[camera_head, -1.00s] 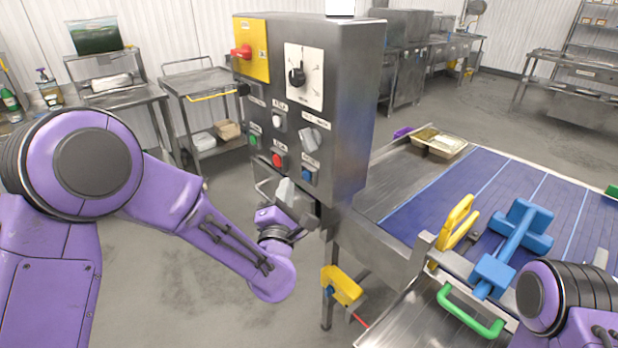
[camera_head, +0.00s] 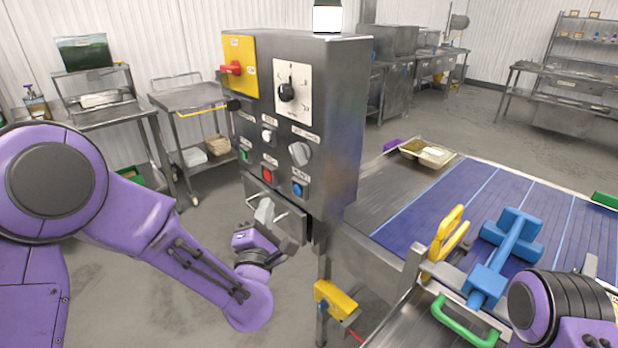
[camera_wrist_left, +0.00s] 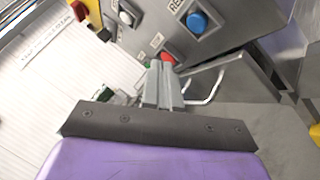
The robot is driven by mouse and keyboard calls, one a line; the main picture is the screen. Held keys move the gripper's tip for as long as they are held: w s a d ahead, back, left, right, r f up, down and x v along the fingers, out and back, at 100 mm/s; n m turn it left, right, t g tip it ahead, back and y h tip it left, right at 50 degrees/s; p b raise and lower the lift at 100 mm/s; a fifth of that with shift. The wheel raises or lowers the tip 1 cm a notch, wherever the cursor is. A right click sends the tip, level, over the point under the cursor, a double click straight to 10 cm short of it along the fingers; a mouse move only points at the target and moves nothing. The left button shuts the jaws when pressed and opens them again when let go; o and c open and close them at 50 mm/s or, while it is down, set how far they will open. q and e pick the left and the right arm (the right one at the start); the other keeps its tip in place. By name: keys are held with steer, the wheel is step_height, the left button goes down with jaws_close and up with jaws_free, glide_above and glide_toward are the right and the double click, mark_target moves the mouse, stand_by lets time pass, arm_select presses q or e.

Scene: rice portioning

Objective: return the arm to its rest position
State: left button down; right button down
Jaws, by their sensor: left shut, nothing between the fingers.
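My left arm is purple and comes in from the left in the head view.
A conveyor with a blue belt (camera_head: 410,217) runs to the right of the box, with a food tray (camera_head: 428,153) at its far end. A blue tool (camera_head: 505,255), a yellow handle (camera_head: 446,232) and a green handle (camera_head: 462,322) are near my right arm. Open floor lies left of the box.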

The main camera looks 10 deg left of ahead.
arm_select(q)
steer(key=s+a+f+m+g, duration=0.25)
steer(key=s+f+m, duration=0.2)
steer(key=f, duration=0.45)
steer(key=s+a+f+m+g, duration=0.2)
steer(key=s+f+m+g, duration=0.3)
steer(key=f, duration=0.4)
steer(key=s+a+f+m+g, duration=0.25)
steer(key=f+m, duration=0.35)
steer(key=f, duration=0.3)
steer(key=s+a+f+m+g, duration=0.1)
steer(key=s+f+g, duration=0.1)
steer(key=s+f, duration=0.2)
steer(key=s+a+f+g+b, duration=0.1)
steer(key=s+f, duration=0.3)
steer(key=s, duration=0.7)
steer(key=s+a+f+m+g+y, duration=0.1)
steer(key=s+a+f+g, duration=0.2)
steer(key=s, duration=0.4)
step_height(320, 180, down, 2)
steer(key=shift+s+f+m+g+b, duration=0.1)
steer(key=shift+s+m+g+b, duration=0.25)
steer(key=shift+g, duration=0.25)
